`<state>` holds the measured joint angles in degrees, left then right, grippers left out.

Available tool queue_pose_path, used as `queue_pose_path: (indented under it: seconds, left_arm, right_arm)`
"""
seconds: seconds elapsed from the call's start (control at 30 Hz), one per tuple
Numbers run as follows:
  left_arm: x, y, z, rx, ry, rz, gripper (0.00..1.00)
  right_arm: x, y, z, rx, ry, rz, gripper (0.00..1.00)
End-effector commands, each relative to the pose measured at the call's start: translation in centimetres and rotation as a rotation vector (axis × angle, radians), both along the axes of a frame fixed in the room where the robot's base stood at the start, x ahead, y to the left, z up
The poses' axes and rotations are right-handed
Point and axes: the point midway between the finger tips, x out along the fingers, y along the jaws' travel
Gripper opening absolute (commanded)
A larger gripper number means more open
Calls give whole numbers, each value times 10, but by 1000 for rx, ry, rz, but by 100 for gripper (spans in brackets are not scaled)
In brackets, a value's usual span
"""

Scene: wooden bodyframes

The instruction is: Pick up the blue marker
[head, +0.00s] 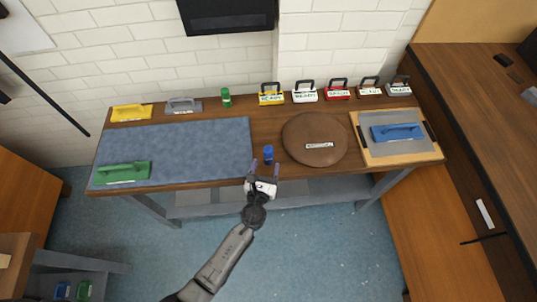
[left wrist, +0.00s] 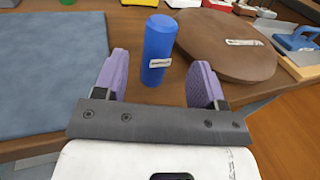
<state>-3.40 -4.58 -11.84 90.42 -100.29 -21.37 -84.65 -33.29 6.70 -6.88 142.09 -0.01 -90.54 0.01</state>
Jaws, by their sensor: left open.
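The blue marker (head: 268,154) is a short blue cylinder standing upright near the front edge of the wooden table, between the blue mat and the round brown board. In the left wrist view the blue marker (left wrist: 158,50) has a white label and stands just beyond and between the purple fingertips. My left gripper (head: 266,169) is open and empty, at the table's front edge just in front of the marker. Its two purple fingers (left wrist: 158,78) are spread wide on either side in the wrist view. My right gripper is not in view.
The blue mat (head: 200,148) holds a green tool (head: 121,173) on the left. The round brown board (head: 315,139) stands close right of the marker. A green cylinder (head: 226,98) and several labelled handled blocks line the back. A wooden tray (head: 434,150) is at right.

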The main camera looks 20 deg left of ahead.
Motion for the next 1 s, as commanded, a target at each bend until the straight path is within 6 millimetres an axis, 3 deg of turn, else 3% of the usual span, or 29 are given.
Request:
queue_pose_path:
  seconds: [0.1,0.37,0.7,1.0]
  left_arm:
    - [13,2,0,-1,0,0,64]
    - [25,5,0,-2,0,1,64]
    - [65,12,0,-3,0,1,64]
    - [72,14,0,-2,1,1,64]
  right_arm:
    - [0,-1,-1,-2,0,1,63]
    - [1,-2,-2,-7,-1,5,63]
    - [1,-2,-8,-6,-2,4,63]
    - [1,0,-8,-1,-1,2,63]
